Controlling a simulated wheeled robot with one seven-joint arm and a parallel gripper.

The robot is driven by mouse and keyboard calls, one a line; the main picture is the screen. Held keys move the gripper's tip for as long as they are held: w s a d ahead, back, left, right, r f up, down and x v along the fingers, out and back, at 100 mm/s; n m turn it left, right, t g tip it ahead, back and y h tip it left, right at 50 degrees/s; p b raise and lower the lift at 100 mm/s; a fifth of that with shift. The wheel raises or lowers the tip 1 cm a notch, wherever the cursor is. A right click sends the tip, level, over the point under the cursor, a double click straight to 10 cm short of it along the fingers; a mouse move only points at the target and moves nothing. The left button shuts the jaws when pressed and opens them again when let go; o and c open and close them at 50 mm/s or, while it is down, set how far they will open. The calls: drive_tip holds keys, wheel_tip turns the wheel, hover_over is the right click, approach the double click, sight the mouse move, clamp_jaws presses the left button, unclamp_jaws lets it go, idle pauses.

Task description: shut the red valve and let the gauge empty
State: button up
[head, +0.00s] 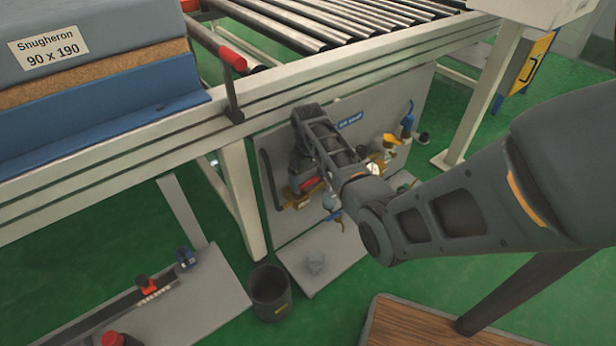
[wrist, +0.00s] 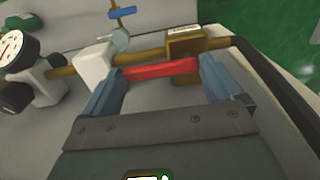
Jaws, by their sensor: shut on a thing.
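The red valve handle (wrist: 160,69) lies between the two blue-grey fingers of my gripper (wrist: 163,78) in the wrist view, which is shut on it. The handle runs roughly along the brass pipe (wrist: 140,54), next to the brass valve body (wrist: 186,45). In the head view a bit of the red handle (head: 311,184) shows below my wrist, and my arm hides most of the valve. The round white gauge (wrist: 13,48) is at the left edge of the wrist view, partly cut off; its reading is too small to tell. It also shows in the head view (head: 374,169).
A blue handle (wrist: 122,13) sits on a branch above the pipe. A grey panel (head: 400,110) stands behind the piping under the roller conveyor (head: 330,20). A dark bin (head: 270,292) stands on the green floor, and a wooden-topped table (head: 410,325) is at the front.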

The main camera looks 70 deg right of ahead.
drive_tip(key=shift+r+m+p, duration=0.15)
drive_tip(key=shift+m+p, duration=0.15)
drive_tip(key=shift+p, duration=0.1)
drive_tip(key=m+p, duration=0.2)
drive_tip(key=s+a+m+p, duration=0.1)
drive_tip(key=m+p, duration=0.2)
drive_tip(key=a+m+p, duration=0.1)
drive_tip(key=m+p, duration=0.1)
drive_tip(key=m, duration=0.1)
drive_tip(key=shift+s+a, duration=0.1)
drive_tip(key=shift+s, duration=0.15)
drive_tip(key=shift+w+a+m+p, duration=0.1)
drive_tip(key=shift+a+m+p, duration=0.45)
drive_tip(key=shift+m, duration=1)
drive_tip(key=shift+w+a+m+p, duration=0.1)
drive_tip(key=shift+a+m+p, duration=0.2)
drive_tip(key=shift+m+p, duration=0.8)
drive_tip(key=shift+a+m+p, duration=0.25)
drive_tip(key=shift+a+m, duration=0.2)
drive_tip(key=shift+m, duration=1.5)
drive_tip(key=o, duration=1.2)
drive_tip(key=shift+c, duration=0.2)
wheel_tip(320, 180, up, 8)
drive_tip(key=p, duration=0.2)
drive_tip(key=shift+f, duration=0.25)
